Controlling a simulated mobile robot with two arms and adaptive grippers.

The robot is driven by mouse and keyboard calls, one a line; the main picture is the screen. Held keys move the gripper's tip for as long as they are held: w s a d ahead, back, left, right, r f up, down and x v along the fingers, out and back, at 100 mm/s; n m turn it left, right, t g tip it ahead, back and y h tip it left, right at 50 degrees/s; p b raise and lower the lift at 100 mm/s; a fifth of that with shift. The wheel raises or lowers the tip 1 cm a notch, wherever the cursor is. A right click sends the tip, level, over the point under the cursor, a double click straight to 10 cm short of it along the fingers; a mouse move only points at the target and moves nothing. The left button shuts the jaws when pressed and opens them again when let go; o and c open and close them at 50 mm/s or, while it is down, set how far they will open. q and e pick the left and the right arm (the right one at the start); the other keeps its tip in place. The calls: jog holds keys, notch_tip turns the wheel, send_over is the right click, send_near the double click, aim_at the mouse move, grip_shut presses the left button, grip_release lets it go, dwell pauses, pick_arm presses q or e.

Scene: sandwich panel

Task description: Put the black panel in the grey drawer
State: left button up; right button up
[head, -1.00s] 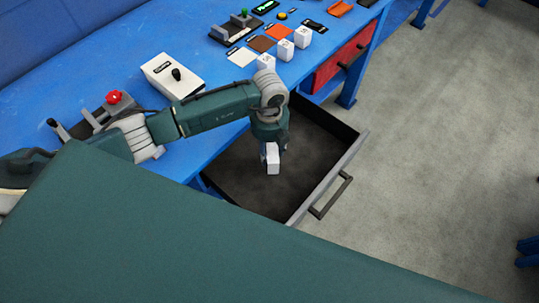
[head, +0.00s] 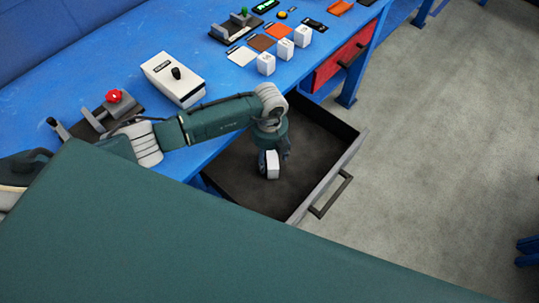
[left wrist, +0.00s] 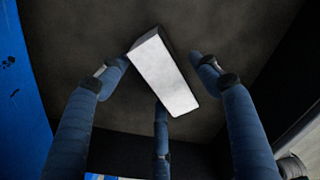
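The panel, a small block with a white face and a dark side, is inside the grey drawer in the head view (head: 272,166). In the left wrist view the panel (left wrist: 165,75) shows its white face, over the dark drawer floor. My left gripper (head: 273,158) points down into the drawer. Its fingers (left wrist: 160,65) are spread around the panel with gaps at both sides, so it looks open. I cannot tell whether the panel rests fully on the floor. The grey drawer (head: 325,188) is pulled out, with a dark handle. My right gripper is not in view.
The blue table (head: 100,60) carries several things: white blocks (head: 266,64) by coloured squares, a white box with a black knob (head: 173,80), and a fixture with a red button (head: 113,97). A shut red drawer (head: 335,66) is beside the open one.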

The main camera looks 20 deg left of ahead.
aim_at(269, 156)
pick_arm(q)
jog(key=shift+r, duration=0.3)
notch_tip(269, 156, up, 12)
jog(key=b, duration=0.1)
jog(key=shift+f, duration=0.15)
dwell(0.5)
